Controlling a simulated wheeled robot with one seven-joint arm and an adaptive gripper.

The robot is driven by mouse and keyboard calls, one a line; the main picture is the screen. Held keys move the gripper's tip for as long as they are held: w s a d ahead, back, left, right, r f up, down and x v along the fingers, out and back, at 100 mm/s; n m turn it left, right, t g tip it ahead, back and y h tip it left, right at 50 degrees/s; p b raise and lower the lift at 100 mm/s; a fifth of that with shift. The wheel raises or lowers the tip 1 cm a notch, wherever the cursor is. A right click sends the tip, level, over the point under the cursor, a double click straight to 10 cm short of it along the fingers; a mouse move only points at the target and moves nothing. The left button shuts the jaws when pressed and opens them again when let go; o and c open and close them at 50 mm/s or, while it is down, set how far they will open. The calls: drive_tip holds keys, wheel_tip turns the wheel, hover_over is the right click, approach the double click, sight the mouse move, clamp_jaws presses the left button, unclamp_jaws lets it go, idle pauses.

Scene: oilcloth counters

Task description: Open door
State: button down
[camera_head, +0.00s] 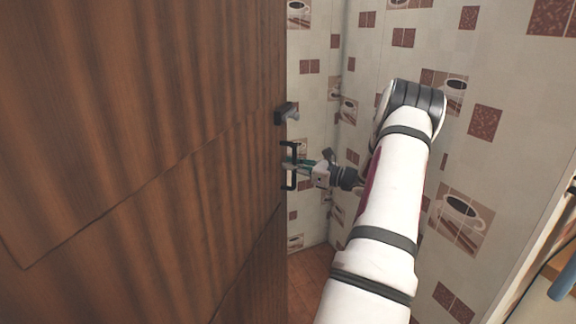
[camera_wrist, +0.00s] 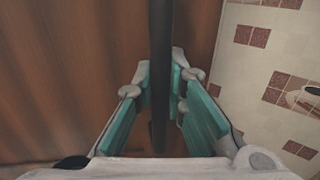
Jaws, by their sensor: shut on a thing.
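The brown wooden door (camera_head: 140,130) fills the left half of the head view, and its wood also shows in the wrist view (camera_wrist: 70,70). A black bar handle (camera_head: 289,152) stands upright near the door's right edge. My gripper (camera_head: 298,165) reaches it from the right. In the wrist view the dark handle bar (camera_wrist: 160,60) runs between the two teal fingers of my gripper (camera_wrist: 161,100), which are closed around it. Part of the handle is hidden behind the fingers in the head view.
A dark latch or knob (camera_head: 286,113) sits on the door above the handle. A tiled wall with cup pictures (camera_head: 480,130) stands to the right, close to my arm. A strip of wooden floor (camera_head: 312,268) shows below. A counter edge (camera_head: 545,270) is at the far right.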

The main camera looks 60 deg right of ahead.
drive_tip(key=c, duration=1.8)
unclamp_jaws()
drive_tip(key=shift+w+a, duration=0.2)
drive_tip(key=shift+a, duration=0.3)
drive_tip(key=shift+c, duration=0.2)
drive_tip(key=shift+o, duration=1.2)
drive_tip(key=shift+a, duration=0.2)
drive_tip(key=shift+s, duration=0.1)
drive_tip(key=shift+d, duration=0.25)
drive_tip(key=shift+s+d, duration=0.1)
drive_tip(key=shift+s, duration=0.05)
drive_tip(key=shift+s+d, duration=0.15)
drive_tip(key=shift+s, duration=0.15)
drive_tip(key=s, duration=1.1)
drive_tip(key=shift+d, duration=0.15)
